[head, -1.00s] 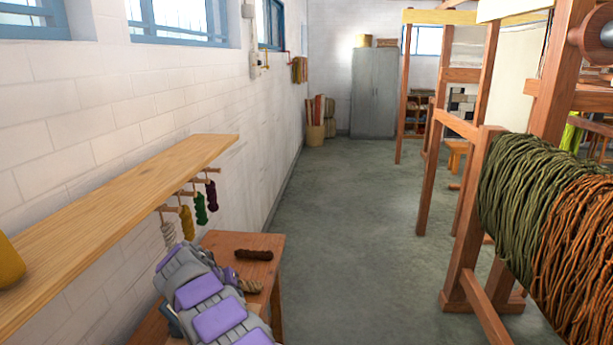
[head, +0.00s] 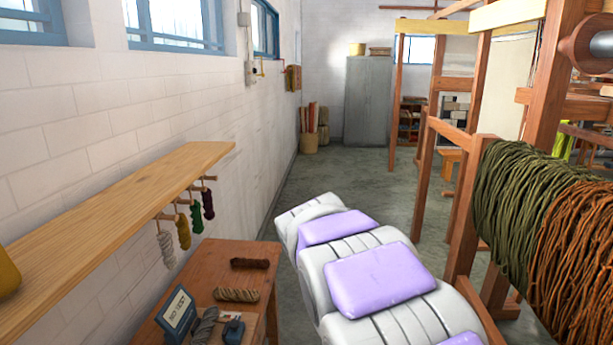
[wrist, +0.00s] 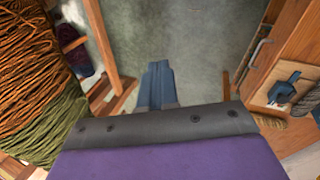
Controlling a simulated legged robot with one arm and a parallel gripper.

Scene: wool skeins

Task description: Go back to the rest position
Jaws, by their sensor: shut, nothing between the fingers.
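My gripper (wrist: 158,85) shows in the wrist view with its blue-grey fingers together and nothing between them. It points down over bare grey floor, between the loom's wool on the left and the small table on the right. In the head view my arm's grey and purple links lie to the right of the small wooden table (head: 262,300), and the fingers do not show. On the table lie a dark brown skein (head: 250,263), a tan skein (head: 236,295) and a grey skein (head: 205,325), apart from my gripper.
A small framed sign (head: 177,315) and a blue object (head: 232,330) also stand on the table. Several skeins hang from pegs under the wall shelf (head: 110,225). A wooden loom with green wool (head: 510,205) stands close on the right. The floor (head: 345,190) ahead is clear.

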